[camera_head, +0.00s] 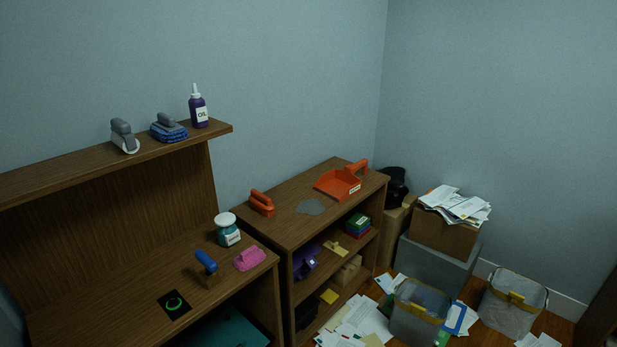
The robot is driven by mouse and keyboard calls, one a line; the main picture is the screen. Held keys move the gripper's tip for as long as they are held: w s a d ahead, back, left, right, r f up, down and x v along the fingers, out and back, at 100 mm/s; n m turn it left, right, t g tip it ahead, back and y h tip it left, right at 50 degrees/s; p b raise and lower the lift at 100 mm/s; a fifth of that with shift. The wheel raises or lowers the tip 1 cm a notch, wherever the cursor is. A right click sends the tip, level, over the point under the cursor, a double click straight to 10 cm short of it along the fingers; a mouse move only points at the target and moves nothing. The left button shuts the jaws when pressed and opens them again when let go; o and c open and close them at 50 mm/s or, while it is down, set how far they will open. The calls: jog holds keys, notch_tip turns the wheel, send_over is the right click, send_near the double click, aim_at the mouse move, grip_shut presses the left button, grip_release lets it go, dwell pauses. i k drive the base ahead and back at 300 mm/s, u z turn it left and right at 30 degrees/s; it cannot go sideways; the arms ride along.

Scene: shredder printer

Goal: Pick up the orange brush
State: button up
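The orange brush (262,204) lies on top of the low wooden bookcase (290,225), near its left end. Its raised handle shows on top; its bristles cannot be made out. An orange-red dustpan (336,184) lies on the same top, farther back and to the right, apart from the brush. My gripper is not in view, so whether it is open or shut does not show.
A grey patch (310,207) lies beside the brush. The desk (130,290) at left holds a teal jar (228,232), a pink object (249,258) and a blue-handled object (206,263). Bins (418,312), boxes and papers clutter the floor at right.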

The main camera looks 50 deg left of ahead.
aim_at(260, 202)
jog(key=i, duration=2.8)
jog(key=u, duration=3.45)
